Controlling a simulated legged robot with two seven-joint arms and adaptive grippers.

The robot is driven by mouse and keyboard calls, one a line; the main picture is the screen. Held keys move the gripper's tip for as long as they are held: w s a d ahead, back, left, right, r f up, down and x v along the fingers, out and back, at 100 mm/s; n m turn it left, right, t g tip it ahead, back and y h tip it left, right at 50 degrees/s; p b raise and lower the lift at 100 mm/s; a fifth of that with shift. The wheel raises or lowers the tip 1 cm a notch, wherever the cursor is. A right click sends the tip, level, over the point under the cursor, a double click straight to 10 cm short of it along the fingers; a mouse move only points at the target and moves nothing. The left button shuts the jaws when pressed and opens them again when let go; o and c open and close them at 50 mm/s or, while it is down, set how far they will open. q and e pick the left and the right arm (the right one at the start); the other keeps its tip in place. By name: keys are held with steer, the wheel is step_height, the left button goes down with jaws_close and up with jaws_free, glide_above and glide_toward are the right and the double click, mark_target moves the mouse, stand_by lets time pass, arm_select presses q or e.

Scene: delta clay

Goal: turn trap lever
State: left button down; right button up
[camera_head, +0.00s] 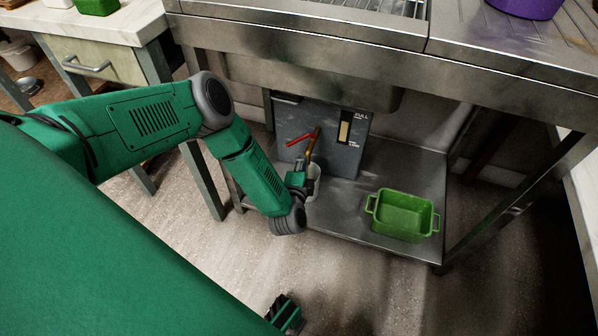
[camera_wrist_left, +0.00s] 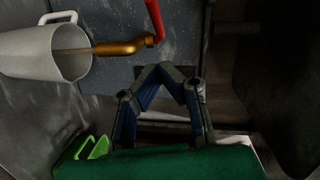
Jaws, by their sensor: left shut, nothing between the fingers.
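The trap is a grey box (camera_head: 340,135) under the steel sink, with a level window marked FULL. A brass tap (camera_head: 312,146) with a red lever (camera_head: 299,139) sticks out of its front. In the left wrist view the red lever (camera_wrist_left: 154,18) rises from the brass spout (camera_wrist_left: 120,48). A thin brownish streak runs from the spout into the white jug (camera_wrist_left: 30,55). My left gripper (camera_head: 302,164) is just below the tap, partly hiding the white jug (camera_head: 314,182). In the left wrist view its fingertips (camera_wrist_left: 166,70) meet, empty, apart from the lever.
A green two-handled tub (camera_head: 403,212) stands on the steel lower shelf (camera_head: 345,215), right of the jug. The sink's steel front edge (camera_head: 400,62) overhangs the trap. A table leg (camera_head: 205,180) stands left of the shelf. A green-black part of mine shows at the bottom edge.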

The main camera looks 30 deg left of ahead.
arm_select(q)
steer(key=w+a+f+b, duration=0.1)
steer(key=w+a+b, duration=0.2)
steer(key=w+a, duration=0.2)
steer(key=shift+f, duration=0.15)
arm_select(e)
step_height(320, 180, down, 4)
steer(key=shift+d+r, duration=0.1)
arm_select(q)
steer(key=shift+d, duration=0.1)
arm_select(e)
steer(key=shift+d, duration=0.15)
